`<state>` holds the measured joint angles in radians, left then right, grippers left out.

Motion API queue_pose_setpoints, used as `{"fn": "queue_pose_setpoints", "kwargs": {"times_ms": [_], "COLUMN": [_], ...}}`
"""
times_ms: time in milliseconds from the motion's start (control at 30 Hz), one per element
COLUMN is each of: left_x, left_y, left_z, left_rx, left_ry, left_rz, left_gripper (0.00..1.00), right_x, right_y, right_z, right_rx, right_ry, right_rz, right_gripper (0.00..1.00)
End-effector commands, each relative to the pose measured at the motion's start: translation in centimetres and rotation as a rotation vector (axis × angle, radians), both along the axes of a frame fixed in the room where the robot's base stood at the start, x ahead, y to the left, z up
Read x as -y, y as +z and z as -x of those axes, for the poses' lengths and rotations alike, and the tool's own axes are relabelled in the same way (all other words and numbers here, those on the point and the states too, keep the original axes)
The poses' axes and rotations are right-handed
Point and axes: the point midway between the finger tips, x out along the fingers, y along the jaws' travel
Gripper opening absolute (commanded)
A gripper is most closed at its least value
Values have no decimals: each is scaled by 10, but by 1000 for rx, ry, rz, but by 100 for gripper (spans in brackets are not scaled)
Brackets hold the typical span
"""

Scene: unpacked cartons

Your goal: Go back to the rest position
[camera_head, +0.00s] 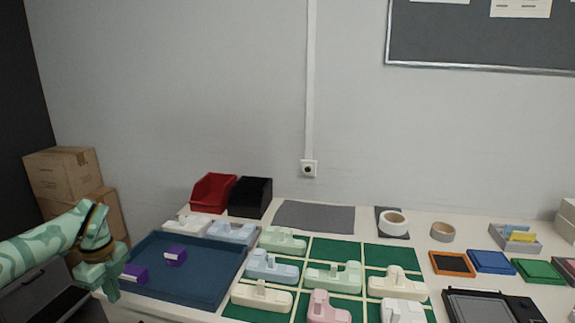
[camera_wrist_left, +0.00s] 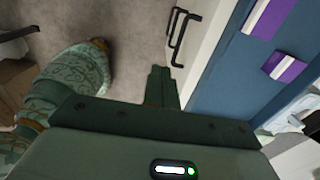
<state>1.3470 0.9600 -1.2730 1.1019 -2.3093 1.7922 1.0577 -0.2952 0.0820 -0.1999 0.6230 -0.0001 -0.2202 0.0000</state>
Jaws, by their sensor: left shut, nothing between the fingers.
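My left gripper (camera_head: 113,292) hangs at the lower left in the head view, beside the left edge of the blue tray. In the left wrist view the fingers of my left gripper (camera_wrist_left: 162,88) are together, with nothing between them. They point down past the table edge, over the floor and near a dark drawer handle. My right gripper is in neither view.
A blue tray (camera_head: 203,289) holds two purple-and-white blocks (camera_head: 174,256). Pastel dispensers (camera_head: 333,276) stand on a green grid (camera_head: 336,250). Red (camera_head: 213,192) and black (camera_head: 250,196) bins stand at the back. Cardboard boxes (camera_head: 63,172) are stacked at far left.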

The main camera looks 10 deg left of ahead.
Motion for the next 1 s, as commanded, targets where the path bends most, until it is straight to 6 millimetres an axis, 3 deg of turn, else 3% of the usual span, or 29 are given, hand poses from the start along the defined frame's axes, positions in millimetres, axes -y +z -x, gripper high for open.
{"fn": "queue_pose_setpoints", "kwargs": {"times_ms": [167, 367, 467, 667, 767, 867, 933, 1000], "left_x": [23, 55, 78, 147, 193, 236, 247, 240], "left_y": [-20, -45, -63, -113, -150, -201, -253, -303], "left_z": [-4, -8, -10, -9, -2, 15, 42, 79], "left_rx": [14, 44, 71, 181, 286, 448, 555, 607], "left_ry": [-61, -132, -172, -234, -204, -38, 189, 422], "left_rz": [78, 190, 269, 514, 684, 850, 883, 827], "left_gripper": [0, 0, 0, 0, 0, 0, 0, 0], "right_x": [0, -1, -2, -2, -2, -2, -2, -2], "right_y": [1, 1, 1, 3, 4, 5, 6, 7], "right_z": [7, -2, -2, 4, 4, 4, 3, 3], "right_rx": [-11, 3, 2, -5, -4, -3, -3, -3], "right_ry": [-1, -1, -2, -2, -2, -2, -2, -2], "right_rz": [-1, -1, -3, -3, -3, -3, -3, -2], "right_gripper": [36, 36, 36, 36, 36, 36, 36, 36]}}
